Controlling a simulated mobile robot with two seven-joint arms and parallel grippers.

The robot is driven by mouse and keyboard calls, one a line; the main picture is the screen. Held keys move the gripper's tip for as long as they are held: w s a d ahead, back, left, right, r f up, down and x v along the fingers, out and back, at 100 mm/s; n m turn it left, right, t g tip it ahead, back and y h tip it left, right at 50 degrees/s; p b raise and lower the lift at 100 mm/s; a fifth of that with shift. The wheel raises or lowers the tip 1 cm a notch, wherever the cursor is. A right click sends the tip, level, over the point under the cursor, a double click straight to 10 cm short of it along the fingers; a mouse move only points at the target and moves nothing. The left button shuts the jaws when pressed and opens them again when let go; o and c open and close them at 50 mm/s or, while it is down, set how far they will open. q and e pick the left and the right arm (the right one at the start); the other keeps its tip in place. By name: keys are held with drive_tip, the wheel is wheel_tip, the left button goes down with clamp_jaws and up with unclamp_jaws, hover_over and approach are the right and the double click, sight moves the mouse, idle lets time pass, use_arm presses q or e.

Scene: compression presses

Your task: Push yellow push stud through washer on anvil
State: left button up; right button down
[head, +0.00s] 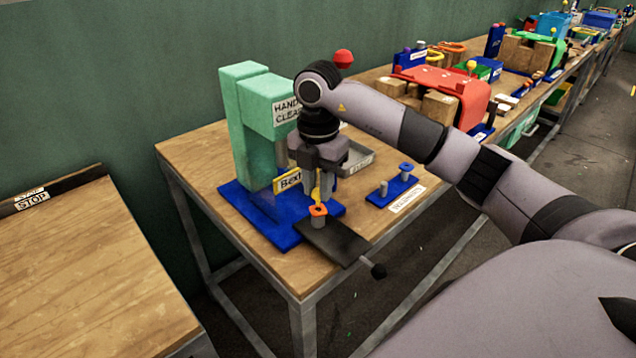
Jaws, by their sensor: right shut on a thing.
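My right gripper (319,180) points straight down over the front of the green press, shut on the yellow push stud (316,194). The stud is upright, and its upper part is hidden by the fingers. An orange washer (318,210) lies on top of the grey cylindrical anvil (319,222), directly below the stud. The stud's lower end is at or just above the washer; I cannot tell whether it has entered the hole. My left gripper is not in view.
The green press (255,140) stands on a blue base (262,220). A black plate (333,240) with a knob extends to the table's front edge. A blue peg stand (394,188) and a grey tray (356,158) are close by. Other fixtures line the bench behind.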

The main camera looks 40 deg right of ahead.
sight(318, 190)
idle(0.3)
drive_tip(key=shift+f+b, duration=0.65)
drive_tip(key=shift+f, duration=0.9)
drive_tip(key=c, duration=0.8)
unclamp_jaws()
drive_tip(key=shift+c, duration=0.2)
wheel_tip(318, 190, up, 7)
drive_tip(key=shift+r, duration=0.1)
